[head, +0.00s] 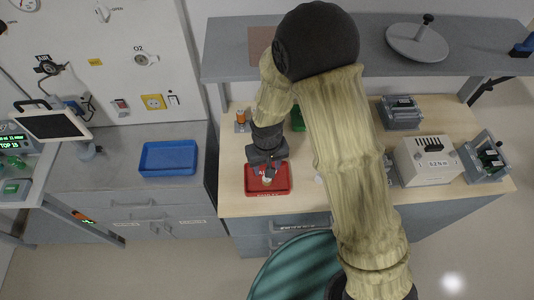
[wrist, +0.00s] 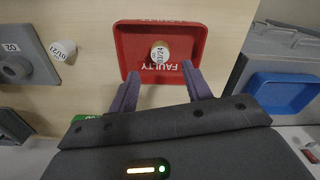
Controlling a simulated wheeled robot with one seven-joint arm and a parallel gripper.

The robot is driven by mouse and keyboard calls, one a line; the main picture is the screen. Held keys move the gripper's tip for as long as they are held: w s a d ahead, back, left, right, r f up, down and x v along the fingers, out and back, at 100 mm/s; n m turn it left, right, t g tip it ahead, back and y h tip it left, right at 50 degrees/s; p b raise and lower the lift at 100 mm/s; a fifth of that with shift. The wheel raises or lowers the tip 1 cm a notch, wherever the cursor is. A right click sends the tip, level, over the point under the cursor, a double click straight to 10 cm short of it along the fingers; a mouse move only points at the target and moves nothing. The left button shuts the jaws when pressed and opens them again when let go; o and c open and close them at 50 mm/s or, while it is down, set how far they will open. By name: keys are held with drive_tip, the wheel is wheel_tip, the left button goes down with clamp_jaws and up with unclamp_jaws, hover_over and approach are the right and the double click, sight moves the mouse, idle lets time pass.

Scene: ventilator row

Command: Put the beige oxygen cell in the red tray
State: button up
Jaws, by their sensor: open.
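The red tray (head: 284,190) lies near the front left of the wooden bench top. It also shows in the wrist view (wrist: 195,35), with "FAULTY" written in it. A small beige oxygen cell (wrist: 160,52), labelled "03/24", is inside the tray and shows in the head view too (head: 267,180). My gripper (wrist: 160,70) is open, its two purple fingers apart at the tray's near side. The cell is just beyond the fingertips, in line with the gap, and nothing is held. In the head view my gripper (head: 267,172) is over the tray.
A second, whiter cell (wrist: 62,50), labelled "01/27", is on the bench left of the tray in the wrist view, beside a grey block marked O2 (wrist: 22,62). A blue tray (head: 168,158) is on the grey counter. A raised shelf (head: 230,60) spans the bench's back.

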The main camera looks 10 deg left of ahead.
wheel_tip(320, 180, up, 7)
drive_tip(key=b, duration=0.1)
idle(0.3)
idle(0.6)
drive_tip(key=s+d+r+m+t, duration=0.1)
drive_tip(key=d+r+m, duration=0.2)
drive_tip(key=d, duration=1)
drive_tip(key=s+d+r+m+t, duration=0.1)
drive_tip(key=d+r, duration=0.4)
drive_tip(key=d, duration=0.8)
drive_tip(key=shift+s+d+m+t, duration=0.15)
drive_tip(key=shift+s+m+t, duration=0.25)
drive_tip(key=shift+m, duration=0.8)
